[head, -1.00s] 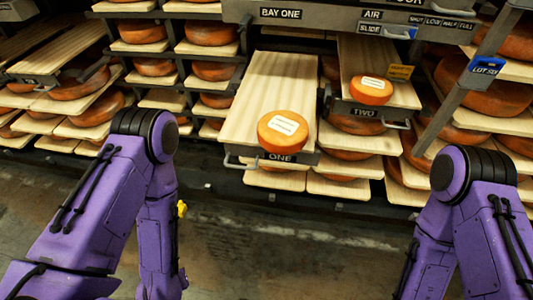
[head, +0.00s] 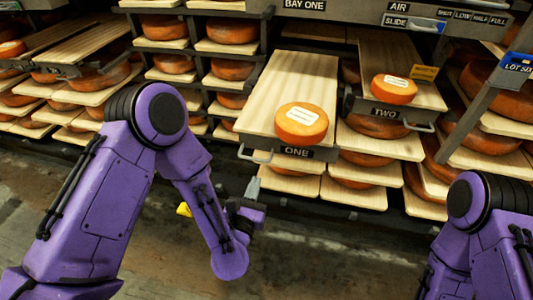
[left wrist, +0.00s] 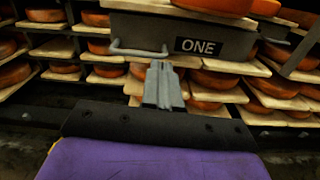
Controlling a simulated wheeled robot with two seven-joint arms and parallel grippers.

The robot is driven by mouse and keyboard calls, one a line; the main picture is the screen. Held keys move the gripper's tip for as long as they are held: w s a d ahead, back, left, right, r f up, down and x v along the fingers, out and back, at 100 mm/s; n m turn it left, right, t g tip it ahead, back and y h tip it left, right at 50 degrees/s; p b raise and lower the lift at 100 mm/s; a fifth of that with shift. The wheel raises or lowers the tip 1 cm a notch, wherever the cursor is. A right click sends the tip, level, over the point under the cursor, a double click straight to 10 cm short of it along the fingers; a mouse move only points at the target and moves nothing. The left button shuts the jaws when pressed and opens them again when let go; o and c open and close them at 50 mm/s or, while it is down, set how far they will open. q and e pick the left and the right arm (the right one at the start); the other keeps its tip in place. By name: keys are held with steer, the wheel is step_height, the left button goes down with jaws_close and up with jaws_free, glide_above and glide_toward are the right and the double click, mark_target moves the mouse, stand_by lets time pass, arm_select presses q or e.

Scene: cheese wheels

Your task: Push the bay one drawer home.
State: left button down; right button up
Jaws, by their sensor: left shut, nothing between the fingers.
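The bay one drawer (head: 272,90) is a pale wooden board with a dark front labelled ONE, pulled out from the rack. A cheese wheel (head: 301,123) with a white label sits near its front edge. Its wire handle (head: 255,157) is at the left of the front, and the drawer front (left wrist: 185,38) also shows in the left wrist view. My left gripper (head: 252,188) is shut and empty, below and in front of the handle, apart from it in the head view. Its closed fingers (left wrist: 162,85) point toward the drawer front. My right gripper is out of view.
Drawer TWO (head: 400,75) stands out to the right, with a cheese wheel (head: 393,88) on it. Racks of cheese wheels on boards fill the back. A slanted post with a blue LOT SIX tag (head: 518,66) stands at the right.

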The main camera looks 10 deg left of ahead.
mark_target(269, 143)
arm_select(q)
steer(key=shift+n, duration=0.4)
steer(key=w+p, duration=0.2)
steer(key=w, duration=1.2)
steer(key=shift+w, duration=0.1)
